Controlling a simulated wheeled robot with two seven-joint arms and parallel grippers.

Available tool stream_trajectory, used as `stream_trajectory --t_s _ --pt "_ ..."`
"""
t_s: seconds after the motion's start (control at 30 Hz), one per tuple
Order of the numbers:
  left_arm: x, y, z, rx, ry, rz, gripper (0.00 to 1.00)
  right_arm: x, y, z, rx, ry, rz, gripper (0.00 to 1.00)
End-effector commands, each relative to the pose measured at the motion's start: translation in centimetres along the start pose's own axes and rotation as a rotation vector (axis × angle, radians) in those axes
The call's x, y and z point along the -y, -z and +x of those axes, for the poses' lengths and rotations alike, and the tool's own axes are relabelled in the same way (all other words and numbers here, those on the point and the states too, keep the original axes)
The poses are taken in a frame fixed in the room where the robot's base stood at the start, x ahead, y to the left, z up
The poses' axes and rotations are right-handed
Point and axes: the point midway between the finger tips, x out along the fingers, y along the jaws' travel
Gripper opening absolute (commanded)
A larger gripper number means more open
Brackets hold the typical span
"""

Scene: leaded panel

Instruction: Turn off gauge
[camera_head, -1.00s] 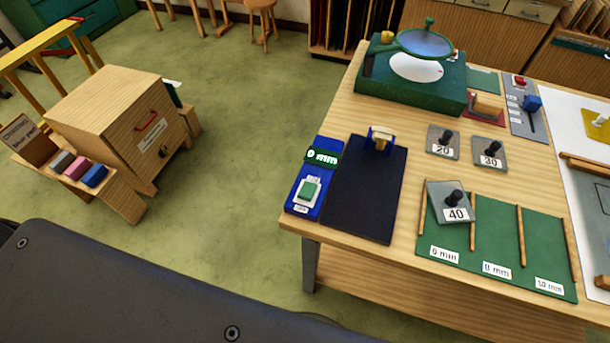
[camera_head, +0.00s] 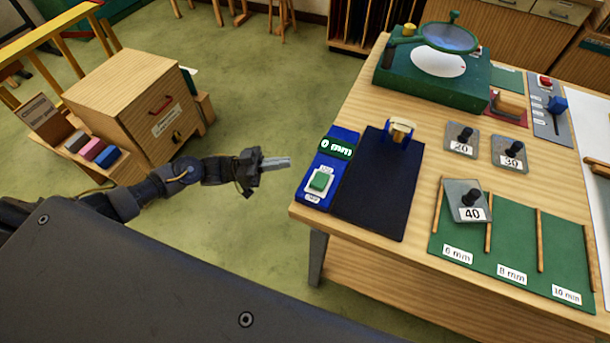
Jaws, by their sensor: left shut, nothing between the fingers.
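The blue gauge (camera_head: 312,195) lies at the left edge of the workbench, beside a dark mat. Its display (camera_head: 337,147) is lit and reads 0 mm. A green button (camera_head: 320,180) in a white surround sits on its near part, with a small label below that is too small to read. My left gripper (camera_head: 288,162) is shut and empty. It points right, in the air just left of the bench edge and the gauge, apart from both. My right gripper is not in view.
The dark mat (camera_head: 378,190) with a blue and brass piece (camera_head: 401,131) lies right of the gauge. A grey plate marked 40 (camera_head: 466,213) sits on the green board (camera_head: 510,240). A wooden cabinet (camera_head: 135,95) stands at the left. Open floor lies between cabinet and bench.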

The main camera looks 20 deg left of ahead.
Motion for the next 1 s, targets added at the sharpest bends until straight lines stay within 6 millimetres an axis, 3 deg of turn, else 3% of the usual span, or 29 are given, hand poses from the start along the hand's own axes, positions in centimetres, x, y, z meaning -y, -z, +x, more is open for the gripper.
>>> stream_trajectory --t_s 0.03,0.1,0.23,0.67,0.83,1.0 --pt "-1.7 2.3 0.2 -0.018 -0.104 -0.016 0.0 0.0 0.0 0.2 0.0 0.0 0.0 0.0" --pt "-3.9 4.7 0.3 -0.037 -0.22 -0.056 0.0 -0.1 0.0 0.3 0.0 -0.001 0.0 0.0" --pt "-6.2 7.0 0.0 -0.048 -0.335 -0.103 0.0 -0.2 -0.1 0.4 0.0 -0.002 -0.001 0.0" --pt "-6.7 7.5 0.2 -0.053 -0.354 -0.112 0.0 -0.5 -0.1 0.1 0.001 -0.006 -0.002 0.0" --pt "-7.3 8.0 2.0 -0.055 -0.355 -0.111 0.0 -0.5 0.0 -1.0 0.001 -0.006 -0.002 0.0" --pt "-8.6 8.4 5.3 -0.056 -0.356 -0.112 0.0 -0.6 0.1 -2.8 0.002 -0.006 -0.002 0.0"
